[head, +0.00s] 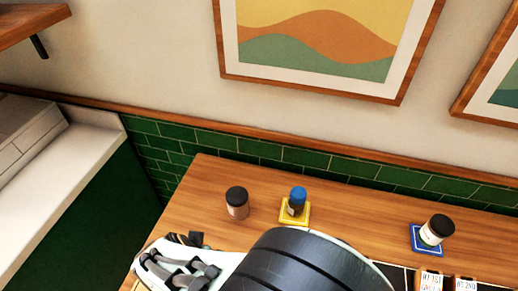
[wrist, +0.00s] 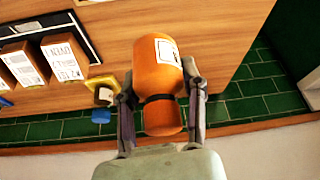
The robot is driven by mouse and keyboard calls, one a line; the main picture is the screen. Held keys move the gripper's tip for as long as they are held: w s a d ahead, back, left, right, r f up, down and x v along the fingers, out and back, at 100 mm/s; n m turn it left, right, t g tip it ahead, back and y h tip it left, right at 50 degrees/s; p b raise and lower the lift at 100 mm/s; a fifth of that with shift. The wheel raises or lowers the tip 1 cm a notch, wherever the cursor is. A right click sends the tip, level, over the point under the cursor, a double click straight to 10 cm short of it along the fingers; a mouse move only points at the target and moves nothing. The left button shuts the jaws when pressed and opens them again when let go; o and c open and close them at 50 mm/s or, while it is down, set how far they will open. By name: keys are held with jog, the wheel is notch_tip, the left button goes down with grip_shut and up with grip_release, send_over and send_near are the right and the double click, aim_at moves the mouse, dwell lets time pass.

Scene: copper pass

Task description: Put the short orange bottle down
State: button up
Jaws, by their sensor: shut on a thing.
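The short orange bottle (wrist: 152,72) fills the middle of the wrist view. It has a white label, a dark band at its neck and an orange cap. My gripper (wrist: 161,88) is shut on it, one finger on each side. The bottle appears over the wooden counter; I cannot tell whether its base touches the wood. In the head view my gripper (head: 180,268) is at the lower left, partly behind my arm, and the bottle cannot be made out clearly there.
On the counter (head: 200,185) stand a dark-capped brownish jar (head: 237,205), a blue-capped bottle (head: 297,201) on a yellow coaster (head: 288,219), and a black-capped white jar (head: 436,231) on a blue coaster (head: 424,249). Green tiles line the back.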

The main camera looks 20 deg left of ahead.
jog(key=shift+w+a+f+n, duration=0.15)
jog(key=shift+a+n, duration=0.35)
jog(key=shift+n, duration=0.1)
jog(key=w+d+f, duration=0.1)
jog(key=w+f, duration=0.1)
jog(key=w, duration=0.1)
jog(key=m, duration=0.1)
send_over(247, 248)
jog(key=s, duration=0.2)
notch_tip(247, 248, down, 3)
jog(key=f, duration=0.7)
jog(key=shift+w+d+f, duration=0.15)
jog(key=shift+w+f, duration=0.1)
jog(key=shift+w, duration=0.05)
jog(key=shift+f, duration=0.2)
jog(key=o, duration=1.2)
jog(key=shift+r, duration=0.1)
